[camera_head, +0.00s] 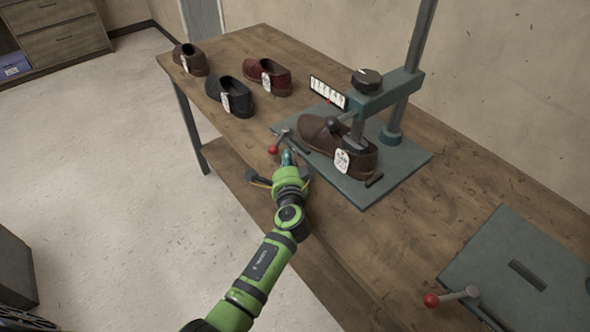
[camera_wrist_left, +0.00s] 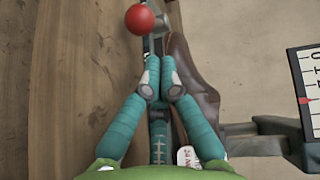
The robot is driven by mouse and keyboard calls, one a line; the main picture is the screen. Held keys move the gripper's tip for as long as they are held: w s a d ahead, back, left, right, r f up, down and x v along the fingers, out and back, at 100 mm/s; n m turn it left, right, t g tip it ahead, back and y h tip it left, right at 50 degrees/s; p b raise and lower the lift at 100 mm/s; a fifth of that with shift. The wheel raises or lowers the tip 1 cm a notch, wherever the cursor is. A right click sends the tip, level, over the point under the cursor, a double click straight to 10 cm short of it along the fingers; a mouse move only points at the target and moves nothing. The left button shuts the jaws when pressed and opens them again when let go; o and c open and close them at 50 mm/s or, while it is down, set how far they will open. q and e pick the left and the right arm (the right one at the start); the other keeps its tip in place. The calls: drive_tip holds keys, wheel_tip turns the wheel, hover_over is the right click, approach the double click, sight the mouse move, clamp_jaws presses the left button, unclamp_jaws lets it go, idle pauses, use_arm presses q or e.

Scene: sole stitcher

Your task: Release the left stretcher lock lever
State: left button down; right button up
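The lock lever of the left stretcher has a red ball knob (camera_head: 273,149) and a short grey arm at the near-left edge of the stretcher's teal base plate (camera_head: 385,184). The knob also shows at the top of the left wrist view (camera_wrist_left: 140,19). My left gripper (camera_head: 288,156) is right beside the knob in the head view. In the wrist view its teal fingertips (camera_wrist_left: 160,72) are together, with the knob beyond them, not between them. Contact with the lever arm cannot be told. A brown shoe (camera_head: 318,131) sits on the stretcher. My right gripper is not in view.
A stretcher post with a dark dial (camera_head: 367,79) and a white scale (camera_head: 328,93) rises by the shoe. Three shoes stand at the table's far left, including a red one (camera_head: 268,78). A second red-knobbed lever (camera_head: 431,300) is at lower right.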

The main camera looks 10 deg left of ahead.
use_arm(q)
drive_tip(key=shift+w+a, duration=0.35)
drive_tip(key=shift+a, duration=0.45)
drive_tip(key=shift+s+a+m+h+p, duration=0.1)
drive_tip(key=shift+a+m+h+p, duration=0.3)
drive_tip(key=shift+h, duration=0.1)
